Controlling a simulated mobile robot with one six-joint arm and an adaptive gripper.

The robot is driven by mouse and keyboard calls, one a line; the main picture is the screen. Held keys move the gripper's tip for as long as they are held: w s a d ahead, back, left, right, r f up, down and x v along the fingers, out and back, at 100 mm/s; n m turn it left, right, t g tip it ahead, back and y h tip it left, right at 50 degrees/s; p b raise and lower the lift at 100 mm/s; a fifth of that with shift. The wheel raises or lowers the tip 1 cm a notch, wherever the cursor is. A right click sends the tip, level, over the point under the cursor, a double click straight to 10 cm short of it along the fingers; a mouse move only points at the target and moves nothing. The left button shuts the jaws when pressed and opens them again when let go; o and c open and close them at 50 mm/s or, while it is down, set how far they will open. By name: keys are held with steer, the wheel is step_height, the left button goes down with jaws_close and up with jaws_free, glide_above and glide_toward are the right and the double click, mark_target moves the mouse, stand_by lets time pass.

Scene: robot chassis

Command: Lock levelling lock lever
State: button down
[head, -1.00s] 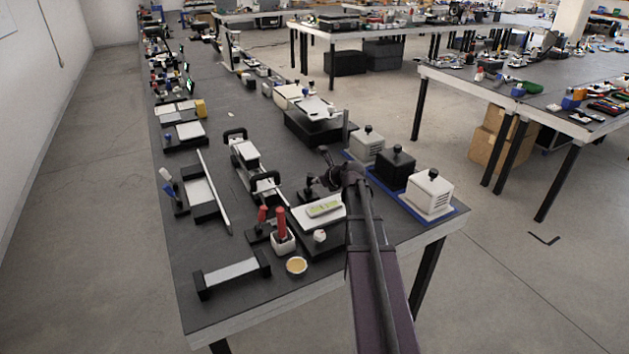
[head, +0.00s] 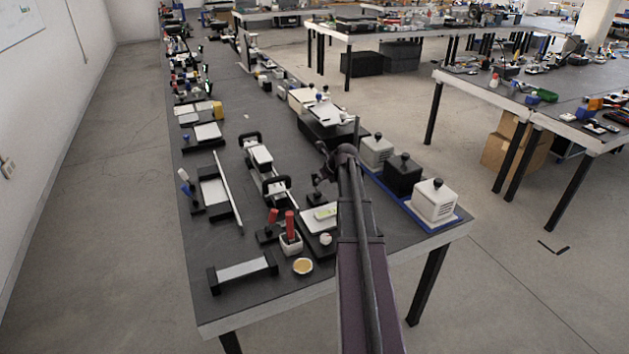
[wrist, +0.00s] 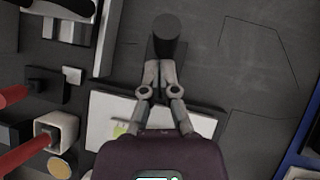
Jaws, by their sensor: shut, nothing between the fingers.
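My gripper (wrist: 161,70) points down over the dark bench, its two fingertips close together with nothing between them. A dark upright post with a round top (wrist: 168,34) stands just beyond the fingertips in the wrist view; I cannot tell whether they touch it. Two red-handled levers (head: 281,222) stand left of my gripper in the head view, and their red handles show at the left edge of the wrist view (wrist: 22,152). I cannot tell which part is the levelling lock lever. My own arm hides part of the bench in the head view.
A white plate (wrist: 103,110) with a green item lies beneath my gripper. A blue tray (head: 445,222) with knobbed boxes stands to the right. A rail with black handles (head: 262,160) lies to the left, and a small yellow-filled dish (head: 303,266) is near the front edge.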

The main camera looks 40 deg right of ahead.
steer(key=shift+w+d+r, duration=0.1)
steer(key=shift+w+d, duration=0.3)
steer(key=shift+w, duration=0.3)
steer(key=shift+w, duration=0.1)
steer(key=shift+r, duration=0.1)
steer(key=p+v, duration=1)
steer(key=v, duration=0.3)
steer(key=shift+s+d, duration=0.2)
steer(key=shift+s, duration=0.1)
stand_by(0.4)
steer(key=shift+a, duration=0.1)
stand_by(0.6)
